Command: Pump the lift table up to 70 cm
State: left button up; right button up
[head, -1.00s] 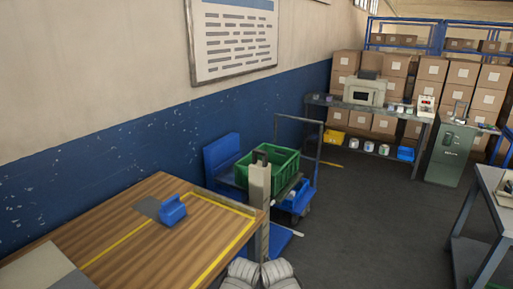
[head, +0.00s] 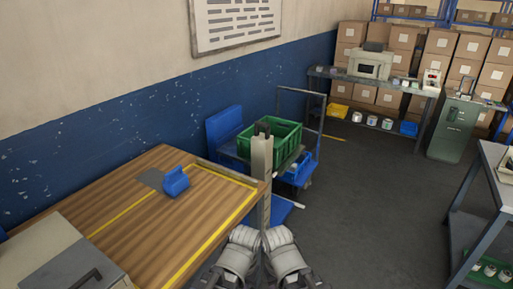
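A blue lift table or cart (head: 321,143) with a grey push handle stands beyond the wooden worktable, near the wall. A green crate (head: 285,148) rests on it, and a blue bin (head: 297,174) shows lower down. A pale post (head: 262,157) with a dark top stands in front and hides part of it. I cannot make out a pump pedal or the platform's height. Two grey ribbed links of my arms show at the bottom centre, well short of the cart. I see no gripper fingers in the head view.
The wooden worktable (head: 130,212) with yellow lines and a blue block-like item (head: 175,181) fills the left. Open grey floor (head: 370,205) lies right of the cart. A metal bench (head: 493,160) stands at right; a shelf (head: 360,82) and a green cabinet (head: 455,128) stand behind.

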pick_arm(q)
grip_shut()
dwell(1.3)
